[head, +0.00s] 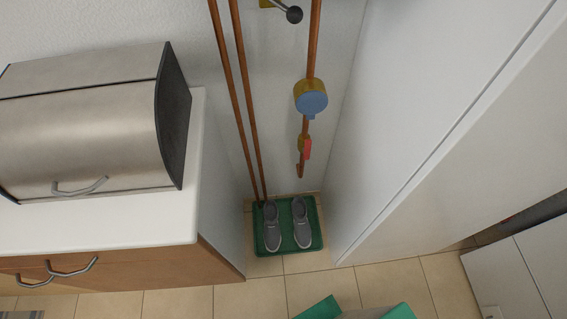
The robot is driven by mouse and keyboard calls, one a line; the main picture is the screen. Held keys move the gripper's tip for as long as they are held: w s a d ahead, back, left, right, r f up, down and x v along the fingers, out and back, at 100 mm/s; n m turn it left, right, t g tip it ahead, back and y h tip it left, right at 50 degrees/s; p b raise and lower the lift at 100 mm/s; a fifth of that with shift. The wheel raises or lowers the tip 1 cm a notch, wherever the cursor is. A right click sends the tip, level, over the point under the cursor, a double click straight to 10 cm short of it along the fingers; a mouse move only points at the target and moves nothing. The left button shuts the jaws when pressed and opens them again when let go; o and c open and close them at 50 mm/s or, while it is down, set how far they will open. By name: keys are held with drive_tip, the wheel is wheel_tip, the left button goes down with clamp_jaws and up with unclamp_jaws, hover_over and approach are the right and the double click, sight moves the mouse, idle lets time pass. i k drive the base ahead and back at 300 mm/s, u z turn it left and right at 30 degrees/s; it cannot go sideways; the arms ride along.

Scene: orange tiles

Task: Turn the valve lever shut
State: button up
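A copper pipe (315,45) runs down the white wall in the recess. Low on it sits a small brass valve with a red lever (307,148). The lever lies close along the pipe, pointing roughly down; its exact angle is too small to tell. Higher on the same pipe is a round yellow meter with a blue face (311,102). My gripper cannot be made out in the head view.
Two thinner copper pipes (238,85) run left of the valve. Grey shoes (303,222) stand on a green tray (287,249) below. A counter (110,230) with a steel bread box (85,140) bounds the left, a tall white cabinet (440,110) the right. Tiled floor (180,304) lies in front.

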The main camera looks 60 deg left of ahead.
sight(307, 148)
drive_tip(key=u, duration=0.1)
drive_tip(key=k, duration=0.15)
drive_tip(key=u, duration=3.1)
drive_tip(key=k, duration=1.2)
drive_tip(key=z, duration=0.95)
drive_tip(key=i, duration=0.85)
